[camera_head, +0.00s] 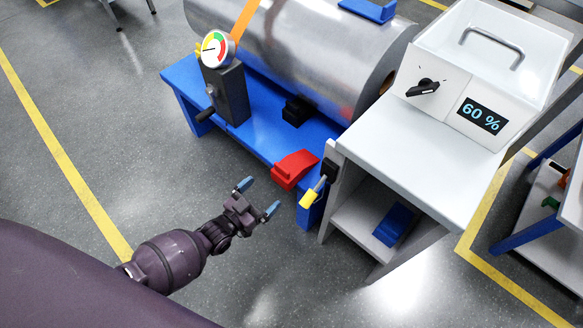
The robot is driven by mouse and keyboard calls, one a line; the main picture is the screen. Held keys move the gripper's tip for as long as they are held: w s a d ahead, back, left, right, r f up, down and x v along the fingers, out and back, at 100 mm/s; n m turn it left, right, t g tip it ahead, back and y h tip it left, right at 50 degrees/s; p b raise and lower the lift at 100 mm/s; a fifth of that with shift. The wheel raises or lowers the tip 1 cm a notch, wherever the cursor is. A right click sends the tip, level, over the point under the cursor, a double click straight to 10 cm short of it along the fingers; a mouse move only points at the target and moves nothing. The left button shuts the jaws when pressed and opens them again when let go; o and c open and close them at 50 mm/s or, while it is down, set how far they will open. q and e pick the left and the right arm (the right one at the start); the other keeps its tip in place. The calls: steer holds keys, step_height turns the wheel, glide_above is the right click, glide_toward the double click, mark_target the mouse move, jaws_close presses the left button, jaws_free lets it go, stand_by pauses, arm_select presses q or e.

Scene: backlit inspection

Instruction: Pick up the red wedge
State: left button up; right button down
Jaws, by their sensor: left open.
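The red wedge (294,169) lies on the front edge of the blue bench (180,77), near its right corner, beside the yellow-handled item. My left gripper (258,197) is open and empty, with blue fingertips. It is in front of the bench, to the lower left of the wedge and apart from it. My right gripper is not in view.
A large metal cylinder (300,50) rests on the bench behind the wedge. A dark post with a gauge (215,49) stands left. A yellow handle (309,199) hangs by the grey cabinet (410,160) at right. The floor at left is clear.

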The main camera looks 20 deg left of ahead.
mark_target(279, 178)
arm_select(q)
steer(key=b+x, duration=0.1)
steer(key=x, duration=0.4)
steer(key=shift+w+d, duration=0.15)
steer(key=shift+w, duration=0.2)
steer(key=x, duration=0.1)
steer(key=b+x, duration=0.1)
steer(key=x, duration=0.2)
steer(key=shift+f, duration=0.35)
steer(key=shift+w+r+b, duration=0.15)
steer(key=shift+w+b, duration=0.15)
steer(key=shift+w, duration=0.25)
steer(key=shift+c, duration=0.3)
steer(key=shift+r, duration=0.1)
steer(key=c, duration=1)
steer(key=shift+c, duration=0.2)
